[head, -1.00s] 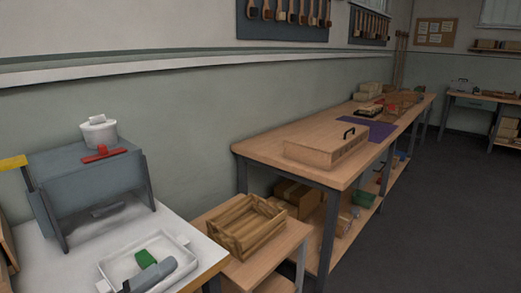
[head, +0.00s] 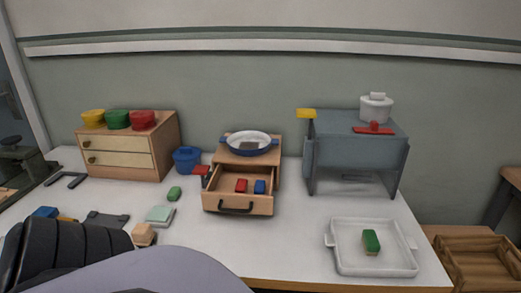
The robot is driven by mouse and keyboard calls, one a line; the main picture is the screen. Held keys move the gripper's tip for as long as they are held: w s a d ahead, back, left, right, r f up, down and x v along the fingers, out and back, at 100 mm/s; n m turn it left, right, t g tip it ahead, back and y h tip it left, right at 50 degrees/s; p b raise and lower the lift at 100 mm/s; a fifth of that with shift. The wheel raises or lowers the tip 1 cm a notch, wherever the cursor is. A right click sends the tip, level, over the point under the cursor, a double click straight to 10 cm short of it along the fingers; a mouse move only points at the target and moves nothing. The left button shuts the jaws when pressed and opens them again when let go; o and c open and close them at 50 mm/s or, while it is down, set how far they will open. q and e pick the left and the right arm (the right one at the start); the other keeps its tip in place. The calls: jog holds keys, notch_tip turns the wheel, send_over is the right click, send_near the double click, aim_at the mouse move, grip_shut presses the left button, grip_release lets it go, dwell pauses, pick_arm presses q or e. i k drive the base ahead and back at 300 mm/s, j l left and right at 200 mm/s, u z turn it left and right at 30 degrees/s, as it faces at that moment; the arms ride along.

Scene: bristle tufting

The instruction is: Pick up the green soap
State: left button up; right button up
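A small plain green block (head: 174,193) lies on the tabletop left of the open drawer. I cannot tell for sure which one is the soap; the plain one looks more like a bar. Neither of my grippers is in view. A black ribbed shape and a smooth grey-violet shape cover the lower left of the table's front.
The open drawer (head: 222,204) holds a red and a blue block. A pan (head: 249,144) is above it. A blue pot (head: 187,160), a pale green block (head: 160,216) and a beige block (head: 144,235) are near the plain green block. A grey stand (head: 357,155) is behind the tray.

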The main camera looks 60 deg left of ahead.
aim_at(175, 191)
jog(key=u, duration=2.4)
jog(key=z, duration=0.4)
jog(key=j+z, duration=0.65)
jog(key=z, duration=0.15)
jog(key=k+j+z, duration=0.15)
jog(key=j, duration=0.2)
jog(key=k+j+z, duration=0.15)
jog(key=j, duration=0.2)
